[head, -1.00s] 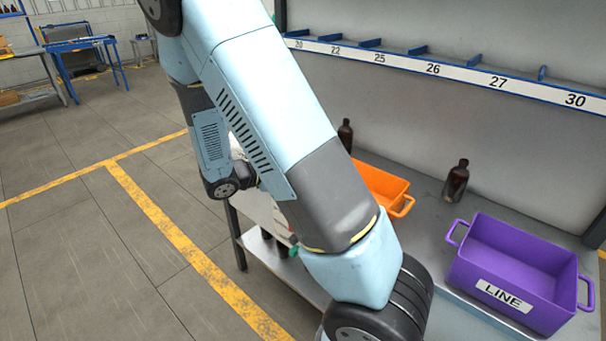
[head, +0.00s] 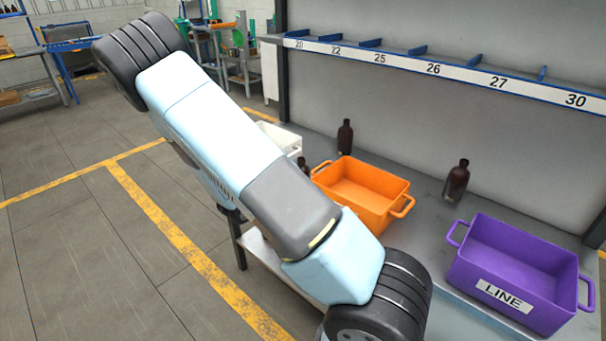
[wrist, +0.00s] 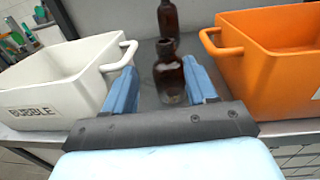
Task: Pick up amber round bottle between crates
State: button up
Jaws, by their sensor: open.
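The amber round bottle (wrist: 169,75) stands upright on the bench between the white crate (wrist: 60,75) and the orange crate (wrist: 270,50) in the wrist view. My gripper (wrist: 162,78) is open, its two blue fingers at the left and right of the bottle in the picture. Whether they touch it cannot be told. A second amber bottle (wrist: 168,18) stands behind the first. In the head view, only a small dark part of the near bottle (head: 303,164) shows beside the orange crate (head: 375,207), and my arm hides my gripper.
Dark bottles (head: 345,138) and (head: 457,181) stand at the back of the bench. The white crate (head: 283,138) shows partly behind my arm. A numbered shelf rail (head: 433,69) runs above.

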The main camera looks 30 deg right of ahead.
aim_at(301, 161)
jog(key=shift+s+x, duration=0.1)
jog(key=shift+x, duration=1.8)
jog(key=shift+s+x, duration=0.15)
jog(key=shift+x, duration=1.7)
jog(key=shift+r, duration=0.15)
jog(key=c, duration=1.1)
